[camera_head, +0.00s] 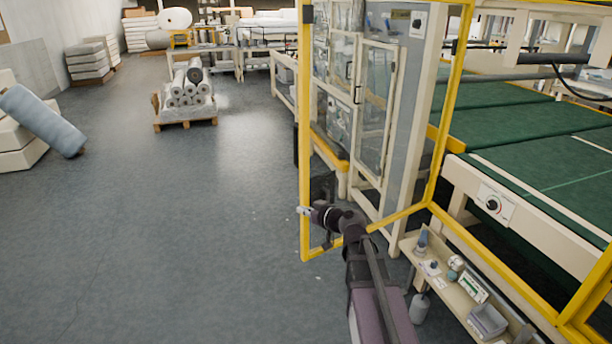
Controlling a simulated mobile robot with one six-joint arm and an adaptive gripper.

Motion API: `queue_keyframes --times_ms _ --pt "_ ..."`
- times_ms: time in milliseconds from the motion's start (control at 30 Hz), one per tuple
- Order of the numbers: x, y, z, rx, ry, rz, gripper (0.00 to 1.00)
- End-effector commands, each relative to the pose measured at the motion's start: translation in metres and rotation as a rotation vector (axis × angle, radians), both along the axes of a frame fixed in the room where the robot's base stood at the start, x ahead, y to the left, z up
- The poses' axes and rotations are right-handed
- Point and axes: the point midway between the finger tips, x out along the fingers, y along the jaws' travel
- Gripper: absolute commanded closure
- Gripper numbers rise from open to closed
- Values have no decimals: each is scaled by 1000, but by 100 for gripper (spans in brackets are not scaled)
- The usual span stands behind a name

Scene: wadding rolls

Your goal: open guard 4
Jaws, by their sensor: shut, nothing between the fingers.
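A yellow-framed guard (304,120) with a see-through panel stands in the middle of the view. It reaches from a post on the right to a free upright on the left, at an angle to the yellow frame along the machine. No number is readable on it, so I cannot tell if it is guard 4. My gripper (305,211) is shut with nothing in it. Its tips overlap the guard's left upright, low down; I cannot tell whether they touch it. My arm comes up from the bottom edge, and hides part of the guard's lower rail.
A green-topped machine (530,135) fills the right side, with a yellow frame (497,275) before it. A low shelf (455,296) with small items stands bottom right. A cabinet (377,110) is behind the guard. A pallet of rolls (187,112) stands farther back.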

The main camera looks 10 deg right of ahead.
Motion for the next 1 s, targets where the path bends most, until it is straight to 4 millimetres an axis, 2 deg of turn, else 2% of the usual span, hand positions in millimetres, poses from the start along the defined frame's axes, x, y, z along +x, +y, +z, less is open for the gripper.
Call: queue_keyframes --times_ms 33,200,400,567,1000 --pt "11 -13 3 8 -55 -35 100" --pt "31 -53 22 15 -204 -157 100" --pt "41 -83 32 11 -282 -252 100" --pt "42 -88 34 9 -295 -271 100" --pt "46 -87 34 9 -294 -268 100"
